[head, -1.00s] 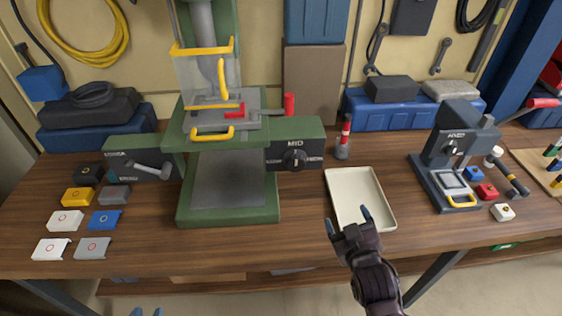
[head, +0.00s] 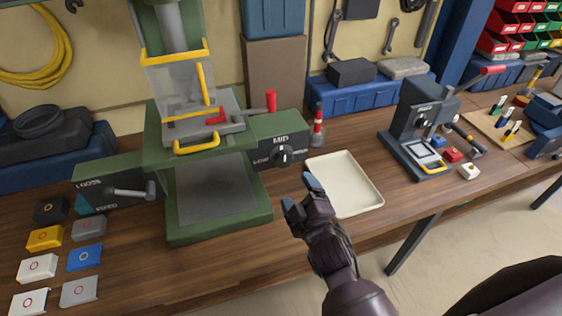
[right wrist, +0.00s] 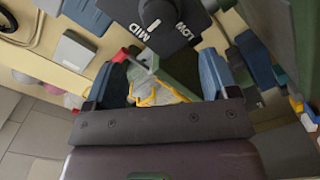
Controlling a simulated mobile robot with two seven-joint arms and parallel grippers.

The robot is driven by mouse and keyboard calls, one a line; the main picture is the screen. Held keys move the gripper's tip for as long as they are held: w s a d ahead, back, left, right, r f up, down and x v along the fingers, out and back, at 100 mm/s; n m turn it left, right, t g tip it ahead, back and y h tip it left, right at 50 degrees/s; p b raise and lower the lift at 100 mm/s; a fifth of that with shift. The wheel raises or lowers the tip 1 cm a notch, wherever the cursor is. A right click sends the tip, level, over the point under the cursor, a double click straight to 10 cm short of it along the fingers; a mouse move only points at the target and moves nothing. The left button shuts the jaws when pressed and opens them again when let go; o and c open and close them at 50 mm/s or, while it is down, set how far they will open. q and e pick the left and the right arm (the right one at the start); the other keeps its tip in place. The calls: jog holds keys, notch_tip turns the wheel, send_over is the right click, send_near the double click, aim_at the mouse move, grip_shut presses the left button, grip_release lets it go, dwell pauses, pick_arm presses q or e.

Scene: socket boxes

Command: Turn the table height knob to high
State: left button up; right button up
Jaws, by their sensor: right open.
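The table height knob (head: 283,156) is a black dial on the dark panel at the right side of the green press (head: 218,205). The label MID stands above it and its pointer is up toward MID; LOW is at its left, and the label at its right is hard to read. My right gripper (head: 301,196) is open and empty, below and a little right of the knob, apart from it. In the right wrist view the knob (right wrist: 155,12) is at the top edge, partly cut off, beyond the open fingers (right wrist: 160,80). My left gripper is not in view.
A cream tray (head: 346,206) lies right of the press, close to my right gripper. A red-topped bottle (head: 317,127) stands behind the tray. The press's red handle (head: 270,102) rises above the knob panel. A smaller grey press (head: 415,130) stands farther right.

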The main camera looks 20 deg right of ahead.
aim_at(283, 162)
jog(key=w, duration=0.7)
jog(key=w+p, duration=0.1)
jog(key=w, duration=0.2)
jog(key=shift+w+a, duration=0.25)
jog(key=c, duration=0.9)
